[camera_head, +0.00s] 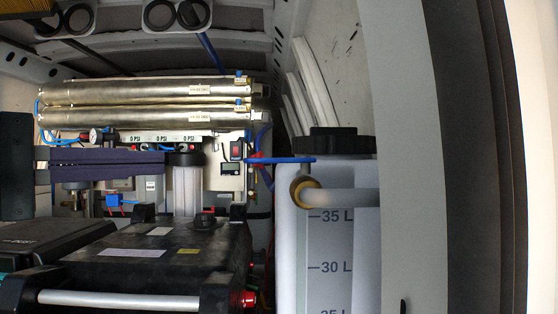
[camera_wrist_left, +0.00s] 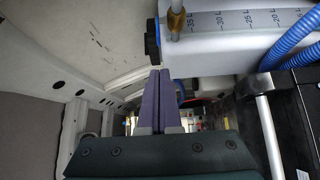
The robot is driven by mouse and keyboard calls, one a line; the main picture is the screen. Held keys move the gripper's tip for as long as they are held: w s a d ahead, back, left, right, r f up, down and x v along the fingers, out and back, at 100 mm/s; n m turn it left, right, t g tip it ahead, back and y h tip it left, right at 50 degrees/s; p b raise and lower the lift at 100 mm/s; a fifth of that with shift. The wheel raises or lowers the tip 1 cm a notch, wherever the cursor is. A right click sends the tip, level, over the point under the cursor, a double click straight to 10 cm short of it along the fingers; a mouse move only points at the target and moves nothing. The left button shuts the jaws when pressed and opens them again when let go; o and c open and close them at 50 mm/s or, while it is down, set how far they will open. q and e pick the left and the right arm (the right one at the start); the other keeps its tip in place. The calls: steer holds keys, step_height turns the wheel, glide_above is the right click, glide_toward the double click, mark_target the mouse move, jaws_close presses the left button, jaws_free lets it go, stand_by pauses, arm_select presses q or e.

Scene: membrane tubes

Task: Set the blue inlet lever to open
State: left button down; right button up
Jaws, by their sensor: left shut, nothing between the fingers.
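The blue inlet lever (camera_head: 282,160) is a flat bar in the head view. It points left, level, from a short stem above a brass fitting (camera_head: 303,191) at the white tank (camera_head: 292,255). My left gripper (camera_head: 162,163) comes in from the left, with long dark purple fingers pressed together and empty. Its tips are left of the lever's free end, with a gap between them in the picture. The wrist view shows the same shut fingers (camera_wrist_left: 160,72), with the tank and its brass fitting (camera_wrist_left: 177,22) above them. My right gripper is not in view.
Silver membrane tubes (camera_head: 140,90) lie at the back above gauges and a clear filter housing (camera_head: 186,190). A black case (camera_head: 150,250) fills the front left. The tank has a black cap (camera_head: 340,141). A pale wall panel (camera_head: 410,200) stands at the right.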

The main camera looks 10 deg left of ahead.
mark_target(263, 159)
arm_select(q)
steer(key=w+d+p, duration=0.2)
steer(key=d+p, duration=0.1)
steer(key=w+d+p, duration=0.2)
steer(key=d, duration=0.1)
steer(key=w+d+p, duration=0.2)
steer(key=d+p, duration=0.1)
steer(key=shift+w+d+r+p, duration=0.15)
steer(key=shift+w+d+p, duration=0.1)
steer(key=shift+p, duration=0.1)
steer(key=shift+s+d, duration=0.1)
steer(key=shift+d, duration=0.05)
